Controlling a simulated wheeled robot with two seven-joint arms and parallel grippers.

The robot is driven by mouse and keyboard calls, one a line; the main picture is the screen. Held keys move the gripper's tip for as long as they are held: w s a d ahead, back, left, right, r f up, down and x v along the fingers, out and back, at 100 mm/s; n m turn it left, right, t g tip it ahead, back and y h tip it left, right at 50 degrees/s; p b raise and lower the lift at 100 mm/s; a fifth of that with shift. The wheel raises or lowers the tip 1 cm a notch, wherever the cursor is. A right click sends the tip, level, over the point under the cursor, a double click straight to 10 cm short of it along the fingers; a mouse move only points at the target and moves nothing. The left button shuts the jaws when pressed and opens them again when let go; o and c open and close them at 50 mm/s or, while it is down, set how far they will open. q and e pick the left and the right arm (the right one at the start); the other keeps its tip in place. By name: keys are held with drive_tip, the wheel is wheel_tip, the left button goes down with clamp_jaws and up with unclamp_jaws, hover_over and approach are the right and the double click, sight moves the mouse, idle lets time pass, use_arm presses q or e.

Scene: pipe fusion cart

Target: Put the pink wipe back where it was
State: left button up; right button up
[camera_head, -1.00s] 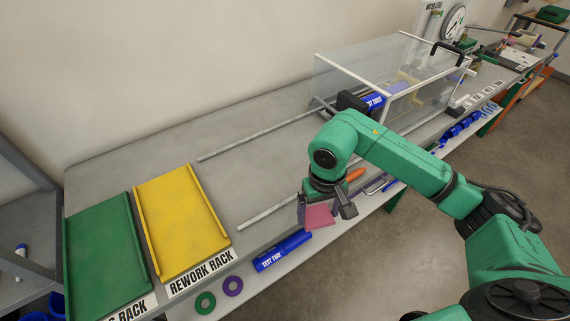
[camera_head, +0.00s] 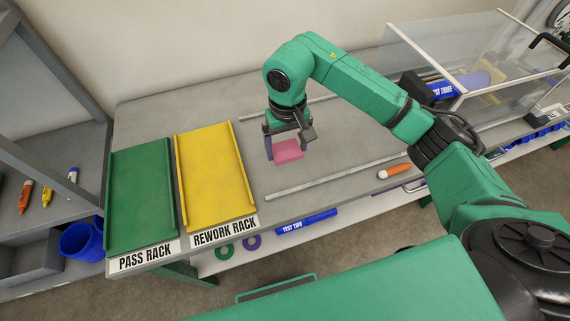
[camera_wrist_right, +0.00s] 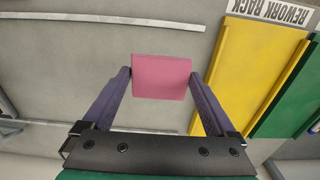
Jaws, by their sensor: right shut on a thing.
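The pink wipe (camera_head: 288,151) is a flat pink square block, over the grey bench to the right of the yellow rework rack. My right gripper (camera_head: 287,150) points down and is shut on the wipe. In the right wrist view, the wipe (camera_wrist_right: 161,77) sits between the two dark purple fingertips (camera_wrist_right: 160,78), with bench surface behind it. I cannot tell whether the wipe touches the bench or hangs just above it. My left gripper is not in view.
The yellow rework rack (camera_head: 213,178) and green pass rack (camera_head: 141,197) lie at left. A front rail (camera_head: 335,181), orange marker (camera_head: 394,171) and blue TEST TWO cylinder (camera_head: 306,222) are nearer the front. A clear box (camera_head: 420,50) stands right. Bench around the wipe is bare.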

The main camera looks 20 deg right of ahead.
sight(287, 174)
wheel_tip(287, 174, down, 10)
drive_tip(key=p, duration=0.2)
drive_tip(key=shift+w+f+p, duration=0.1)
drive_tip(key=shift+f+p, duration=0.05)
drive_tip(key=shift+p, duration=0.15)
drive_tip(key=shift+w+d+f, duration=0.1)
drive_tip(key=shift+f, duration=0.1)
drive_tip(key=o, duration=1)
drive_tip(key=shift+b, duration=0.3)
drive_tip(key=shift+o, duration=0.4)
drive_tip(key=shift+r+p, duration=0.25)
drive_tip(key=shift+p, duration=0.05)
wheel_tip(287, 174, up, 11)
drive_tip(key=b, duration=0.5)
drive_tip(key=shift+r, duration=0.4)
